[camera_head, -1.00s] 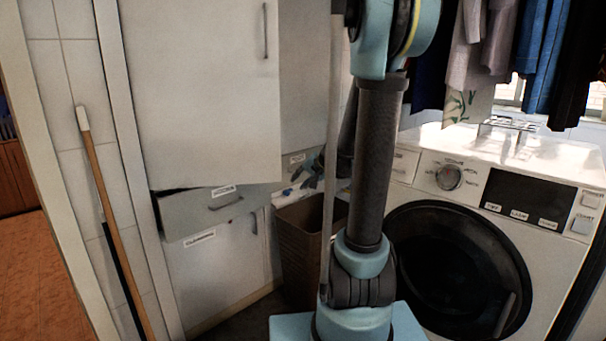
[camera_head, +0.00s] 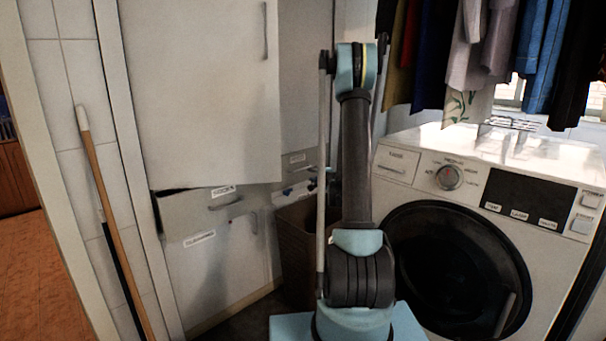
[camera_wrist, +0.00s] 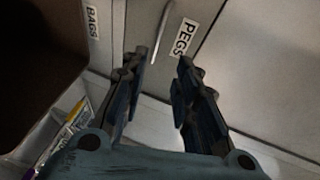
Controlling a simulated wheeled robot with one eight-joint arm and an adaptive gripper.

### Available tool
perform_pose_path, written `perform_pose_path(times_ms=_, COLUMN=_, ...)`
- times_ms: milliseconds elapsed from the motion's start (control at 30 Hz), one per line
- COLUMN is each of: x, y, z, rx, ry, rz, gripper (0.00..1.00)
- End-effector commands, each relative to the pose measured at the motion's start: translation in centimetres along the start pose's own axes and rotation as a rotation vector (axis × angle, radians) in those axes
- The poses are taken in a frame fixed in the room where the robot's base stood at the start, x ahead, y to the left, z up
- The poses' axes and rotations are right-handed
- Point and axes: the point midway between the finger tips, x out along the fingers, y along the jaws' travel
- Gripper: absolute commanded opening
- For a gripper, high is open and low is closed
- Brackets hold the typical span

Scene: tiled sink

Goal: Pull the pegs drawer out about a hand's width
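In the wrist view, a grey front carries the PEGS label (camera_wrist: 185,38), with a slim metal handle (camera_wrist: 162,35) beside it. My gripper (camera_wrist: 159,62) is open, its two dark fingers well apart. The handle appears just beyond the fingertips, roughly in line with the gap between them, and nothing is held. I cannot tell how near the fingertips are to the handle or whether the drawer stands out at all. In the head view my gripper is hidden behind my arm, and I cannot read which label there is PEGS.
A BAGS label (camera_wrist: 92,22) is on the neighbouring front. A brown bin (camera_head: 296,240) stands below, left of the washing machine (camera_head: 460,240). A tall white cupboard door (camera_head: 200,90) is at the left. A broom handle (camera_head: 105,200) leans on the tiles. Clothes (camera_head: 480,50) hang upper right.

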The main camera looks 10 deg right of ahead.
Motion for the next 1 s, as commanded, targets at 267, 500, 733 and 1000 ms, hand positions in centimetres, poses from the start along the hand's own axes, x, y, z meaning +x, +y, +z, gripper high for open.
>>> perform_pose_path(times_ms=267, x=1.3, y=0.8, z=-0.8, rx=0.032, ry=0.020, rz=-0.017, gripper=0.28)
perform_pose_path(times_ms=500, x=4.9, y=0.7, z=-0.8, rx=0.031, ry=0.018, rz=-0.017, gripper=0.28)
perform_pose_path(times_ms=733, x=9.0, y=0.6, z=-0.9, rx=0.030, ry=0.019, rz=-0.016, gripper=0.28)
perform_pose_path(times_ms=1000, x=13.7, y=0.5, z=-1.0, rx=0.030, ry=0.020, rz=-0.016, gripper=0.28)
